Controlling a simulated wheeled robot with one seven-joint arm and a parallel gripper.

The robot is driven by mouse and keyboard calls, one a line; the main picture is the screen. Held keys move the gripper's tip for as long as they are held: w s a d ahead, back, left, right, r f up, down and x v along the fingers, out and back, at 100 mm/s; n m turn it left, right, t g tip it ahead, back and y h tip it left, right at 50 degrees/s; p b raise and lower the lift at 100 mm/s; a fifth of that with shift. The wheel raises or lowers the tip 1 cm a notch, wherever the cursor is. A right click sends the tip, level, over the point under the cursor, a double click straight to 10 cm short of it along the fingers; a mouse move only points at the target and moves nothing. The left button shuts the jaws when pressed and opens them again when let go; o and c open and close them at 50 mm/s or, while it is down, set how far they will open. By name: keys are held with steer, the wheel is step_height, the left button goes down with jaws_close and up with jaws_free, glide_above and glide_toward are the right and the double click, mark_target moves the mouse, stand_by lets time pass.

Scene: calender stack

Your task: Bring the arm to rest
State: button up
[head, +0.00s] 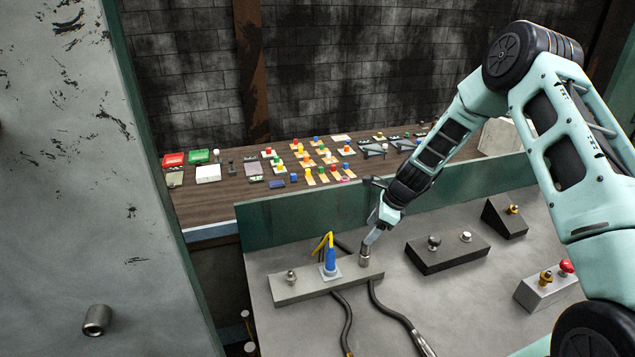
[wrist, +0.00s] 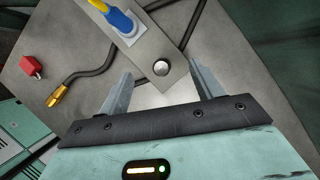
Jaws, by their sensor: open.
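My gripper (head: 371,237) is at the near panel, just above a metal cylindrical post (head: 364,256) at the right end of a grey bar (head: 306,286). In the wrist view its two fingers (wrist: 158,90) are spread apart with nothing between them. The round top of the post (wrist: 161,68) shows just beyond the fingertips. From the head view I cannot tell whether the fingers touch the post. My arm reaches in from the right, bent at the elbow.
A blue plug with a yellow cable (head: 330,257) stands on the bar. Dark hoses (head: 385,307) lie in front. A black block with knobs (head: 447,250), a black wedge (head: 504,215) and a box with a red button (head: 548,287) stand right. Behind a green wall is a cluttered wooden table (head: 210,208).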

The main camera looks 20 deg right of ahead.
steer(key=s+a+r+n+g+b, duration=0.1)
steer(key=s+a+r+n+b, duration=0.3)
steer(key=s+a+n, duration=0.5)
steer(key=s+a+r+n+g+b, duration=0.1)
steer(key=s+a+r+n+b, duration=0.35)
steer(key=a, duration=0.75)
steer(key=s+a+r+n+h+b, duration=0.2)
steer(key=s+n+h+b, duration=0.1)
steer(key=s+n, duration=1.5)
steer(key=s, duration=0.6)
steer(key=shift+s+r+g, duration=0.15)
steer(key=shift+g, duration=0.25)
steer(key=shift+n, duration=0.25)
